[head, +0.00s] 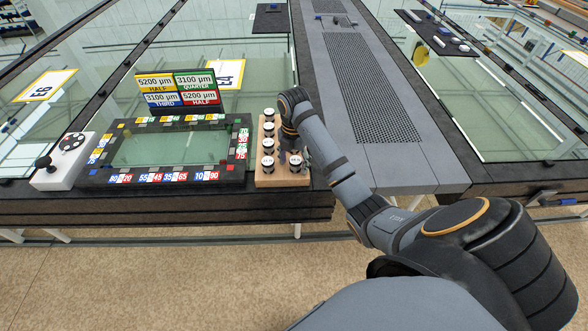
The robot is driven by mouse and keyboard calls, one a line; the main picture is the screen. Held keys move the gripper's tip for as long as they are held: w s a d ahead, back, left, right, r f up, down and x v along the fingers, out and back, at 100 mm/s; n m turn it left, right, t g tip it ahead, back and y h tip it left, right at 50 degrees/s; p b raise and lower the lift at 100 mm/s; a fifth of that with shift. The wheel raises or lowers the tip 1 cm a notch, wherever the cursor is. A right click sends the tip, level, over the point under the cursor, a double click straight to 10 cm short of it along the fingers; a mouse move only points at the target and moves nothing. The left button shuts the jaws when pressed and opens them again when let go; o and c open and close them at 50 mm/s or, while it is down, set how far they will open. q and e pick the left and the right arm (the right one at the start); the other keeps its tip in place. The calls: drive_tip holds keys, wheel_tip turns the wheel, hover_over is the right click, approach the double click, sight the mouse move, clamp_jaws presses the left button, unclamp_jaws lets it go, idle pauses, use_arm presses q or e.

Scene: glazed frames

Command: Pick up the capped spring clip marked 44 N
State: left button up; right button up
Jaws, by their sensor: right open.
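Several capped spring clips, white with dark parts, stand on a light wooden block (265,181) at the right end of the black-framed panel. Four show in a left column, among them a front-left clip (267,162); another clip (295,163) stands at the front right. Their markings are too small to read, so I cannot tell which is 44 N. My right gripper (291,148) points down over the block's right side, just behind the front-right clip. It is open; its fingers are small and dark, and my wrist hides part of the block. My left gripper is out of view.
The black frame (160,178) with coloured number labels lies left of the block. A sign of four coloured plates (178,88) stands behind it. A white box with a knob (62,160) is at far left. A grey perforated strip (370,90) runs right of the block.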

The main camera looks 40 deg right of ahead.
drive_tip(key=shift+s+r, duration=0.15)
drive_tip(key=shift+r, duration=0.05)
drive_tip(key=shift+s+d+r, duration=0.1)
drive_tip(key=shift+s, duration=0.15)
drive_tip(key=shift+c, duration=0.7)
drive_tip(key=shift+s, duration=0.1)
drive_tip(key=c, duration=0.5)
drive_tip(key=shift+c, duration=1.1)
drive_tip(key=c, duration=0.4)
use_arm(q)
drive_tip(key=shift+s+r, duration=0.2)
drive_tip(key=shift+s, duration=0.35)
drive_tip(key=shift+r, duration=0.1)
use_arm(e)
drive_tip(key=shift+r, duration=0.1)
